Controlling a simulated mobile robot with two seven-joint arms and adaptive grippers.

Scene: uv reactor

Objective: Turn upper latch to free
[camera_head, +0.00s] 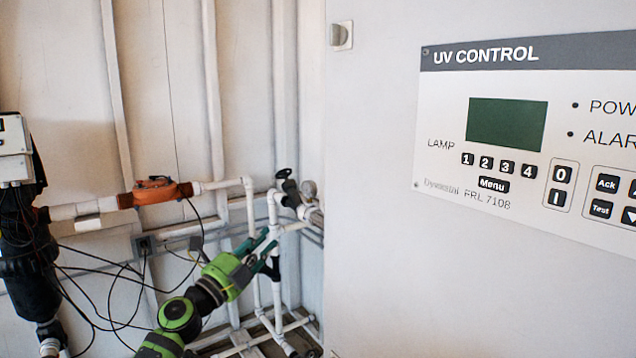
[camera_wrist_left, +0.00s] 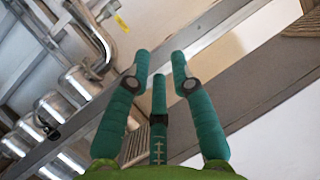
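The upper latch (camera_head: 342,36) is a small grey-white piece at the upper left edge of the large white cabinet door (camera_head: 420,270) in the head view. Its exact turn angle is too small to tell. My left gripper (camera_head: 270,245) is low and left of the latch, well apart from it, in front of the white pipes. In the left wrist view its teal fingers (camera_wrist_left: 160,70) are spread apart with nothing between them. The latch cannot be made out in the wrist view. My right gripper is not in view.
The UV control panel (camera_head: 540,130) is on the cabinet front at right. White pipes (camera_head: 272,230) with a dark valve stand behind my left gripper. An orange pipe fitting (camera_head: 160,191) and black cables are further left. The wrist view shows metal beams (camera_wrist_left: 275,85) and shiny cylinders (camera_wrist_left: 80,83).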

